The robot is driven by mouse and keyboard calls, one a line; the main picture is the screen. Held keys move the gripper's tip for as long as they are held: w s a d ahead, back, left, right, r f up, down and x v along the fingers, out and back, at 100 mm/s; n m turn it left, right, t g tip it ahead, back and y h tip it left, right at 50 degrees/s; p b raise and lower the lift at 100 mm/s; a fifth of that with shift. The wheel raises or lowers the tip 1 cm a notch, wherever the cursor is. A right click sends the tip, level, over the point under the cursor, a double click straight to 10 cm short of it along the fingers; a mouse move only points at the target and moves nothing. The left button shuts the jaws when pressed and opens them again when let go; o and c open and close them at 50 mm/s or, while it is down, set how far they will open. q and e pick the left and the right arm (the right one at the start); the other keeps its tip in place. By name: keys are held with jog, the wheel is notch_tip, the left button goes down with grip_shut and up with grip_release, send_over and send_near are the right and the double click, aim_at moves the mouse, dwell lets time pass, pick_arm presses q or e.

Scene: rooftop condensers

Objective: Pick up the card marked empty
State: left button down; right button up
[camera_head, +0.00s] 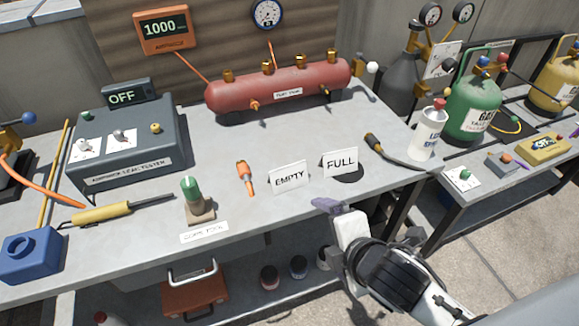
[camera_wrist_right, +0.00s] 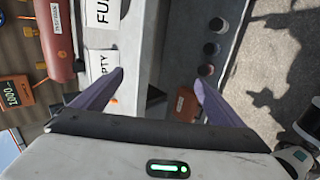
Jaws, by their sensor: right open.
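The white card marked EMPTY (camera_head: 289,177) stands like a small tent on the grey workbench, near its front edge. A second card marked FULL (camera_head: 340,162) stands just to its right. My right gripper (camera_head: 335,208) is in front of the bench edge, to the right of the EMPTY card and apart from it. In the right wrist view its two purple fingers (camera_wrist_right: 160,85) are spread wide with nothing held. The EMPTY card (camera_wrist_right: 100,68) shows there beyond the left finger, which partly covers it. My left gripper is not seen.
An orange-handled tool (camera_head: 245,177) lies left of the EMPTY card. A green-topped tool in a stand (camera_head: 194,200), a yellow-handled probe (camera_head: 103,212) and a grey leak tester (camera_head: 128,152) are further left. A red tank (camera_head: 280,88) lies behind.

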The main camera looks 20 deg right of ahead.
aim_at(290, 175)
jog(key=w+r+n+t, duration=0.1)
jog(key=w+r+n, duration=0.1)
jog(key=n, duration=0.4)
jog(key=w+a+r+n+t, duration=0.1)
jog(key=w+r+n, duration=0.1)
jog(key=n, duration=0.4)
jog(key=w+r+n+t+y, duration=0.1)
jog(key=w+r+n+t, duration=0.1)
jog(key=n, duration=0.4)
jog(key=shift+w+a+r+n, duration=0.15)
jog(key=shift+w+r+n, duration=0.2)
jog(key=shift+w, duration=0.35)
jog(key=x, duration=0.5)
jog(key=shift+a, duration=0.15)
jog(key=x, duration=0.3)
jog(key=b+x, duration=0.1)
jog(key=x, duration=0.1)
jog(key=shift+s+a+f, duration=0.1)
jog(key=shift+a+f, duration=0.3)
jog(key=c, duration=1.1)
